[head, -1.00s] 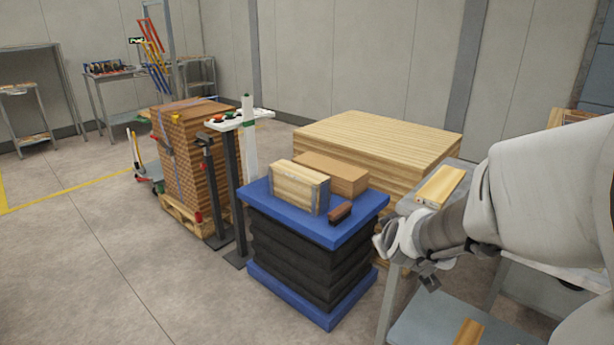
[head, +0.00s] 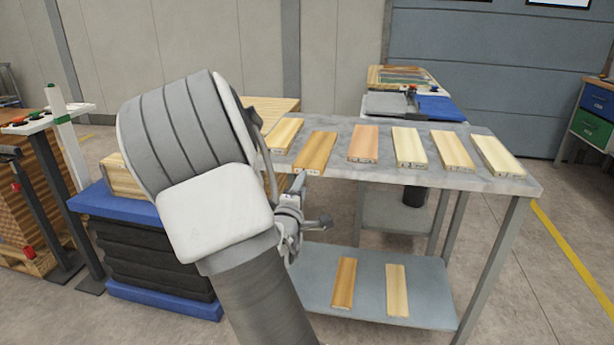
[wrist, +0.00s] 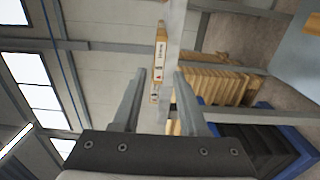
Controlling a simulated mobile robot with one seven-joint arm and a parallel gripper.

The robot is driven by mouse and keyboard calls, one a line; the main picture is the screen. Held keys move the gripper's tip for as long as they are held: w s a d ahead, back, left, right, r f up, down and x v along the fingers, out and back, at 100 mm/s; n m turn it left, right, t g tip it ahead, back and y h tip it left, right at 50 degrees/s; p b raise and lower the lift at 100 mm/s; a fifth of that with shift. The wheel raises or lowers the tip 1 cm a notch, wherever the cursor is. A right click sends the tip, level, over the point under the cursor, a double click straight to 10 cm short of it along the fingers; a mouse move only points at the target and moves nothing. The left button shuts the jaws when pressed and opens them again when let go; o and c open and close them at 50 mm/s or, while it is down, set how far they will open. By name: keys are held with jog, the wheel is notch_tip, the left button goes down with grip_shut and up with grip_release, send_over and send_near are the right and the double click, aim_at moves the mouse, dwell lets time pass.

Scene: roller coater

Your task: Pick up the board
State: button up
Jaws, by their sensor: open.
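Several light and brown wooden boards lie in a row on the grey worktable (head: 400,177). A pale board (head: 284,135) is at the left end, with a brown board (head: 316,152) and a pinkish board (head: 364,143) to its right. My gripper (head: 316,205) is in front of the table's left part, partly hidden by my own arm. In the wrist view my gripper (wrist: 161,75) is open and empty. Board ends (wrist: 157,65) show beyond and between its fingertips, apart from them. I cannot tell which board the task means.
Two boards (head: 344,284) lie on the lower shelf (head: 425,300). A blue-topped lift (head: 105,205) stands left of the table, with a wooden stack behind. Another table (head: 435,110) stands behind. The floor right of the table is clear.

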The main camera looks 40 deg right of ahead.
jog(key=x, duration=0.7)
jog(key=shift+b, duration=0.4)
jog(key=shift+a, duration=0.1)
grip_shut()
jog(key=shift+s+f, duration=0.1)
jog(key=shift+f, duration=0.05)
dwell(0.7)
